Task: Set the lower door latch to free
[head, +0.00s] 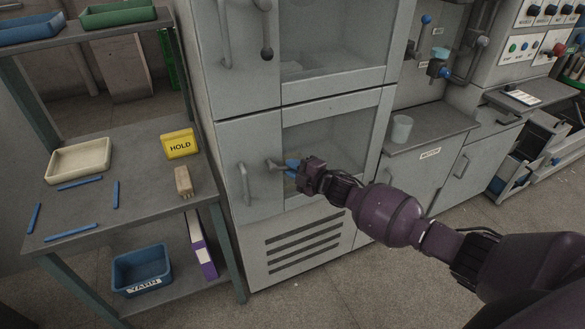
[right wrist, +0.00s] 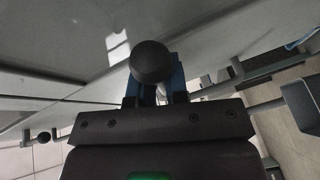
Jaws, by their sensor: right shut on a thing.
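The lower door (head: 262,200) of the grey cabinet is closed. Its latch lever (head: 274,163) sticks out from the left part of the door and points roughly to the right, to my right gripper (head: 292,166). The gripper's blue fingers are shut on the lever's end. In the right wrist view the dark round latch knob (right wrist: 152,62) sits between the blue fingers (right wrist: 155,88) of the gripper. The fingers hide part of the latch in the head view. My left gripper is not in view.
The upper door has its own latch (head: 266,48), hanging down with a dark knob. A vertical handle (head: 244,184) is left of the lower latch. A shelf table (head: 130,205) with a yellow HOLD sign (head: 180,143) stands to the left. A counter (head: 425,125) adjoins on the right.

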